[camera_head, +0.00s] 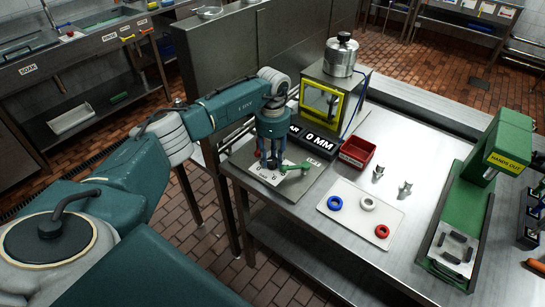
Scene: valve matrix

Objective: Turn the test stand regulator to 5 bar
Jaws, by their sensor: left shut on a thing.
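My left gripper (271,163) points down over the small panel (248,152) at the left end of the steel bench. It is shut on the test stand regulator, whose green handle (296,168) sticks out to the right of the fingers. The gripper hides the rest of the regulator and part of the panel's markings. My right gripper is not in view.
A yellow-framed test chamber (320,102) with a steel pot (341,55) on top stands behind. To the right are a red bin (357,152), two small metal parts, a white tray (343,220) with coloured rings, and a green press (468,215). The bench's front edge is clear.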

